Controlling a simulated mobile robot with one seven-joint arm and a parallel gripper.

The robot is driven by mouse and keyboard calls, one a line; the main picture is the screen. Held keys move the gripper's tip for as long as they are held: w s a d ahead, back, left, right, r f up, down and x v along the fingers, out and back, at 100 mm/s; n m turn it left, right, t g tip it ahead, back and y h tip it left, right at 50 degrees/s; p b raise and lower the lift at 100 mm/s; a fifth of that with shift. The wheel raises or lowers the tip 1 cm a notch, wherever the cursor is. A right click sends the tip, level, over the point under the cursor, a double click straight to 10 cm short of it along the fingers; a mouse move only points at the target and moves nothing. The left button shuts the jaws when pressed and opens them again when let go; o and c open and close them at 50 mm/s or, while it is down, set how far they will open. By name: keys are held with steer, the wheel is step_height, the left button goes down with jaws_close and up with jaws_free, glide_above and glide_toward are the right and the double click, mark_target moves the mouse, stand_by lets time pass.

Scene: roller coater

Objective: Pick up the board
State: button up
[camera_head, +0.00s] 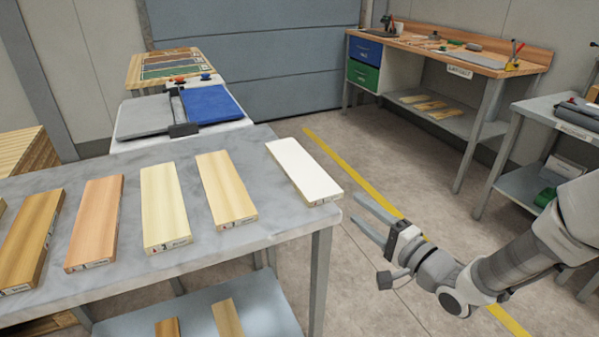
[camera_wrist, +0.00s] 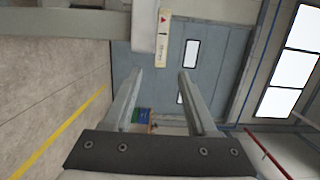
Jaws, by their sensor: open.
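Several boards lie in a row on the grey table (camera_head: 285,228) in the head view. A white board (camera_head: 303,170) is at the right end of the row, nearest my gripper. To its left are a light tan board (camera_head: 225,188), a pale yellow board (camera_head: 165,205), a pinkish board (camera_head: 95,222) and a brown board (camera_head: 32,238). My gripper (camera_head: 368,217) is open and empty, off the table's right edge, apart from the white board. In the wrist view my gripper (camera_wrist: 157,90) shows both fingers spread with nothing between them. Which board is meant is not shown.
A lower shelf (camera_head: 262,300) under the table holds more boards. A machine with a blue panel (camera_head: 210,103) stands behind the table. A workbench (camera_head: 450,55) is at the back right, and a grey cart (camera_head: 530,115) at the right. The floor between is clear.

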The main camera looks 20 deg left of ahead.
mark_target(341, 195)
steer(key=b+x, duration=0.2)
steer(key=x, duration=0.5)
steer(key=shift+w+a, duration=0.2)
steer(key=shift+a, duration=0.15)
jaws_close()
